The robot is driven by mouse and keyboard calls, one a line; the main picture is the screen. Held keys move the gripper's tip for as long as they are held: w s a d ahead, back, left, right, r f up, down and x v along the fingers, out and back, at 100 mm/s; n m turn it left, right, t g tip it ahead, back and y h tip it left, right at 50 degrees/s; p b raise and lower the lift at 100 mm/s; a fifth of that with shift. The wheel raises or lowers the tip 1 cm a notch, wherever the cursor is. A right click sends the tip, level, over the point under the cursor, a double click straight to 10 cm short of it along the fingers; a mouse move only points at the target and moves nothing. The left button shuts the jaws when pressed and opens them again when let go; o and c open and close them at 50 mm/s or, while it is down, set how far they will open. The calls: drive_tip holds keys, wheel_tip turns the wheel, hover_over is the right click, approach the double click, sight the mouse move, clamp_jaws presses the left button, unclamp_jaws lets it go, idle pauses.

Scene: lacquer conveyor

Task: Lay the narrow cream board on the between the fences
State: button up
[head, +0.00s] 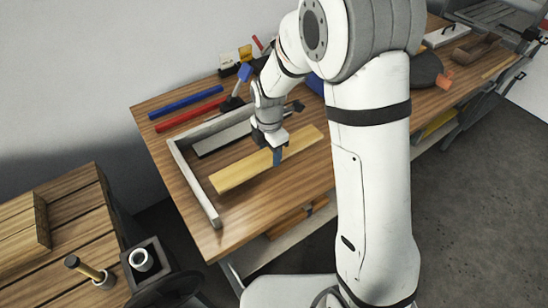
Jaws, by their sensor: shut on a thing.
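A narrow cream board (240,175) lies lengthwise above the wooden bench top, running from lower left to upper right. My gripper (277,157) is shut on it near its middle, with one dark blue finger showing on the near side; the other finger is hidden. Pale grey fences stand on the bench: one along the left end (194,183) and one along the back (208,127). The board is in front of the back fence, its left end close to the left fence. I cannot tell whether its underside touches the bench.
A paler, dark-edged strip (222,139) lies between the back fence and the board. Blue (186,102) and red (190,116) bars lie behind. A lower wooden table (62,235) stands at left, with a mallet-like tool and a cup. My arm hides the bench's middle right.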

sight(270, 155)
drive_tip(key=shift+f, duration=2.05)
drive_tip(key=shift+f, duration=0.1)
drive_tip(key=o, duration=0.6)
drive_tip(key=shift+f, duration=0.15)
drive_tip(key=o, duration=0.5)
